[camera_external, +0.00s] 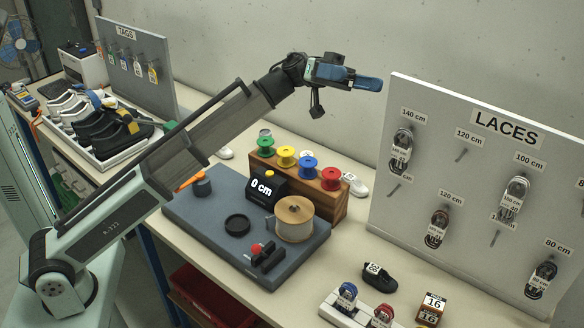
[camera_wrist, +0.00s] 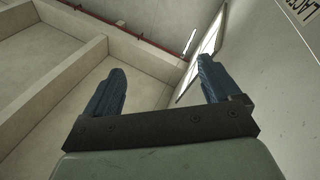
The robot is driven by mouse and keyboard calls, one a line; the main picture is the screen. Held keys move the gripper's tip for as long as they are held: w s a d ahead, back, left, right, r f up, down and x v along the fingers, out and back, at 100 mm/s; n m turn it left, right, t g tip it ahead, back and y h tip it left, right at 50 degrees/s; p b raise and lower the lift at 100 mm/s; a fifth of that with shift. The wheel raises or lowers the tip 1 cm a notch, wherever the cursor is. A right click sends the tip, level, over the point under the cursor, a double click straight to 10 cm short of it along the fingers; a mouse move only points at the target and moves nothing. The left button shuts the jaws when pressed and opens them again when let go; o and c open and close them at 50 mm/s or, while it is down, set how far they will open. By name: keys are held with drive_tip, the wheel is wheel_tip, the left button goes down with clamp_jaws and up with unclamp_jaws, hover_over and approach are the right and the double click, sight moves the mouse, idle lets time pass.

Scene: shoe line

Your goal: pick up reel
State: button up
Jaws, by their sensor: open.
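A larger tan reel (camera_external: 295,217) stands on the dark grey base in front of the block. My gripper (camera_external: 368,82) is raised well above the bench, beyond the reels and beside the laces board. In the wrist view my gripper (camera_wrist: 158,90) is open and empty, facing the walls; no reel shows there.
A grey LACES board (camera_external: 470,150) with hanging lace bundles stands at the right. A counter reading 0 cm (camera_external: 264,189) and a red-knobbed device (camera_external: 264,256) sit on the grey base (camera_external: 205,235). Shoes fill a tray (camera_external: 122,153) at the left.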

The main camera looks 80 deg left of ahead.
drive_tip(key=s+a+r+n+y, duration=0.1)
drive_tip(key=s+a+r, duration=0.15)
drive_tip(key=a, duration=0.75)
drive_tip(key=w+a+f+n+y, duration=0.2)
drive_tip(key=a+f+n+y, duration=0.15)
drive_tip(key=f, duration=0.25)
drive_tip(key=w+a+f+n+y, duration=0.3)
drive_tip(key=a+f+n, duration=0.2)
drive_tip(key=f, duration=0.1)
drive_tip(key=n+g+y, duration=1)
drive_tip(key=n+y, duration=0.1)
drive_tip(key=n, duration=1.2)
hover_over(306, 154)
drive_tip(key=f, duration=3.7)
drive_tip(key=shift+s+d+f, duration=0.3)
drive_tip(key=shift+f, duration=0.1)
drive_tip(key=shift+w+a+f, duration=0.1)
drive_tip(key=shift+w+f, duration=0.05)
drive_tip(key=shift+f, duration=1.25)
drive_tip(key=shift+w+a+f, duration=0.1)
drive_tip(key=shift+w+f, duration=0.05)
drive_tip(key=shift+f, duration=1.25)
